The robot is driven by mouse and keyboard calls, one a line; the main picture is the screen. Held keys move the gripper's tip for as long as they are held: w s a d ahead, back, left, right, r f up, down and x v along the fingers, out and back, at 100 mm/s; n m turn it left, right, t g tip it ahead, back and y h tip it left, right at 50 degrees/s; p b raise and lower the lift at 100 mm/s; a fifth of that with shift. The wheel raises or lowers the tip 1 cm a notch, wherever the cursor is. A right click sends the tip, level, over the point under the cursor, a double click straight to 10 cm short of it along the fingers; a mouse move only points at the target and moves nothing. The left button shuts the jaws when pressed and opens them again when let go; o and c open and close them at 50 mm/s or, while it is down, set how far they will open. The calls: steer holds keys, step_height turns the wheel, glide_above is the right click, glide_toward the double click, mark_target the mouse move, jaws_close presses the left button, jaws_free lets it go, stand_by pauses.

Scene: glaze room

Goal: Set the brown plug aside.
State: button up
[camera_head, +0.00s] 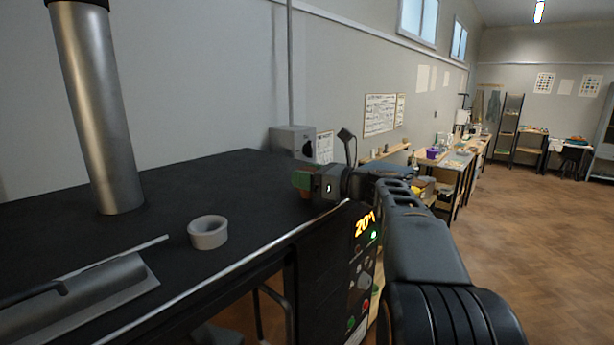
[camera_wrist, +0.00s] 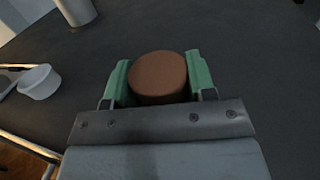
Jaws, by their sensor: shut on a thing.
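The brown plug (camera_wrist: 159,76) is a round, flat-topped piece between the green fingers of my gripper (camera_wrist: 160,80) in the wrist view. The fingers are shut on it, one on each side. In the head view my gripper (camera_head: 304,182) is over the right end of the black top (camera_head: 235,190), and only a little brown shows beside the green finger. I cannot tell whether the plug touches the black surface. A pale ring-shaped cup (camera_head: 208,232) stands on the black top to the left; it also shows in the wrist view (camera_wrist: 39,82).
A metal flue pipe (camera_head: 98,110) rises from the black top at the left. A grey hinged metal piece (camera_head: 85,290) lies at the front left. A grey box (camera_head: 291,142) is on the wall behind. The black top between cup and gripper is clear.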

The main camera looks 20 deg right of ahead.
steer(key=shift+f, duration=0.1)
steer(key=o, duration=0.9)
steer(key=shift+o, duration=0.2)
steer(key=shift+s+d, duration=0.15)
steer(key=b+v, duration=0.2)
steer(key=v, duration=0.9)
steer(key=shift+s+d, duration=0.2)
steer(key=shift+s, duration=0.05)
